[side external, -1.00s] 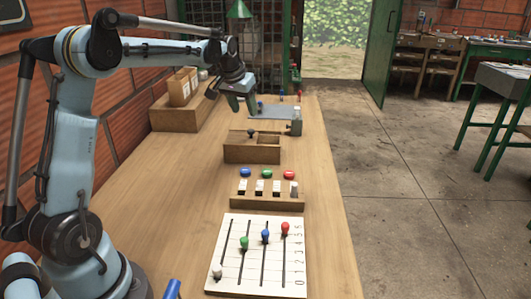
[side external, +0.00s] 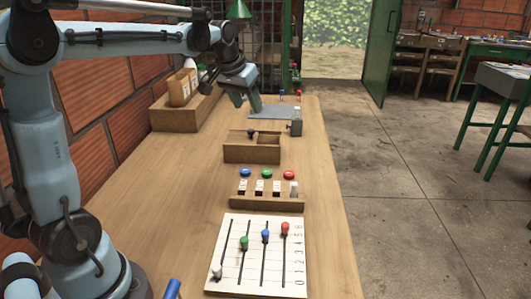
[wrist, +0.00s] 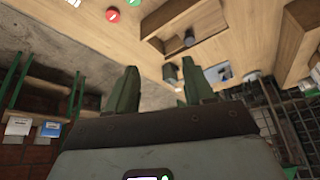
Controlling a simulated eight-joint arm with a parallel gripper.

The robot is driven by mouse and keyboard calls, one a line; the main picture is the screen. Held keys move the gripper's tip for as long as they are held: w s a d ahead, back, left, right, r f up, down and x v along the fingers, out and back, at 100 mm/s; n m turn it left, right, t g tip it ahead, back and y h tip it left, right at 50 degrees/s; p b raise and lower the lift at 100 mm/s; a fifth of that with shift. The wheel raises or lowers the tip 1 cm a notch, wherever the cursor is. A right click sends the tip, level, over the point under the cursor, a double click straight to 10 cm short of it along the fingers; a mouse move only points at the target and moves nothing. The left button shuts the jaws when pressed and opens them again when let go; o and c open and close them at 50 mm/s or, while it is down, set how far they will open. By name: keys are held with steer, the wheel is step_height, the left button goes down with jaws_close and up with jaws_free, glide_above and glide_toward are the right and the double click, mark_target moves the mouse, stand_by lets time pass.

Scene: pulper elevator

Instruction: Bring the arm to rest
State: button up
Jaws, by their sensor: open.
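My gripper (side external: 247,103) hangs in the air above the far part of the wooden table (side external: 180,230), with its green fingers apart and nothing between them. In the wrist view the two fingers (wrist: 158,82) are spread and empty. A wooden box (side external: 252,154) with a dark knob stands nearer the camera than my gripper. The grey plate (side external: 272,112) lies behind and right of the fingers. My gripper appears clear of both.
A white slider board (side external: 255,265) with coloured knobs lies at the near end. A wooden block (side external: 267,203) with white switches sits behind it, by blue, green and red buttons (side external: 268,174). A wooden bin (side external: 175,117) stands at the left wall. The table's left middle is clear.

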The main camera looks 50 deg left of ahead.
steer(key=s+d+f+m+t, duration=0.1)
steer(key=s+d+f, duration=0.2)
steer(key=s+d, duration=0.5)
steer(key=s+d+f+m+t+h, duration=0.1)
steer(key=s+d+f, duration=0.3)
steer(key=s+d, duration=0.4)
steer(key=shift+m+h, duration=0.3)
steer(key=shift+m, duration=0.4)
